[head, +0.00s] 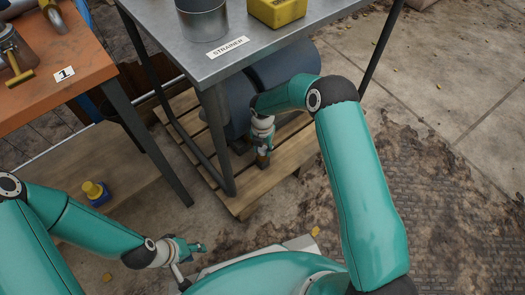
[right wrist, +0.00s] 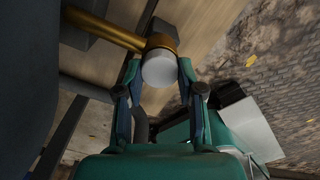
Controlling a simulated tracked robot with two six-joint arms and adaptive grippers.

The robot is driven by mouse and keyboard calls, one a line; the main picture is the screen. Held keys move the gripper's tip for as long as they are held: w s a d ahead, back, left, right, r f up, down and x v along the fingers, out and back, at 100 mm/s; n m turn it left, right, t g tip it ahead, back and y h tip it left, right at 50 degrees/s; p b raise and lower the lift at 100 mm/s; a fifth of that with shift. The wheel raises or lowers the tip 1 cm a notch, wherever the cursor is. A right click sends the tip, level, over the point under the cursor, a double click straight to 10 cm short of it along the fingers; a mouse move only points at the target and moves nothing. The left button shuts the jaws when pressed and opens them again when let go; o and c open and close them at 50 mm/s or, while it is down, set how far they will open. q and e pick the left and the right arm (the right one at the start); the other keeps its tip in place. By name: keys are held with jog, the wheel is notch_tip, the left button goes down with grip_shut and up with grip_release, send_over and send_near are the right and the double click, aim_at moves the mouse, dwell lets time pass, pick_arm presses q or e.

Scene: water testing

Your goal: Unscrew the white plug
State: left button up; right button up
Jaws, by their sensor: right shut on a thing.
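The white plug (right wrist: 159,69) sits at the end of a brass fitting (right wrist: 162,42) on a brass pipe (right wrist: 108,27) in the right wrist view. My right gripper (right wrist: 158,72) is shut on the plug, with one finger on each side of it. In the head view my right gripper (head: 263,155) reaches down beside a dark blue-grey drum (head: 285,70) under the metal table. I cannot make out the plug there. My left gripper (head: 197,247) is low at the lower left, away from the plug; its finger gap is too small to judge.
The metal table (head: 280,42) with a STRAINER label stands over the drum and a wooden pallet (head: 245,203). Its legs are close to my right arm. An orange table (head: 90,62) stands at the left. A yellow and blue object (head: 96,193) sits below it. Open floor lies at the right.

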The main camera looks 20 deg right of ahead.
jog(key=shift+w+d+r, duration=0.1)
jog(key=shift+w+d, duration=0.1)
jog(key=shift+w, duration=0.05)
jog(key=shift+r+n+p, duration=0.1)
jog(key=shift+n+p, duration=0.2)
jog(key=shift+n, duration=0.7)
jog(key=shift+o, duration=0.5)
jog(key=n, duration=0.3)
jog(key=shift+s, duration=0.1)
jog(key=o, duration=0.7)
jog(key=shift+a, duration=0.1)
jog(key=shift+o, duration=0.8)
jog(key=shift+a, duration=0.1)
jog(key=shift+p, duration=0.35)
jog(key=shift+r+p, duration=0.9)
jog(key=shift+r, duration=0.55)
jog(key=shift+f, duration=0.1)
jog(key=shift+s, duration=0.1)
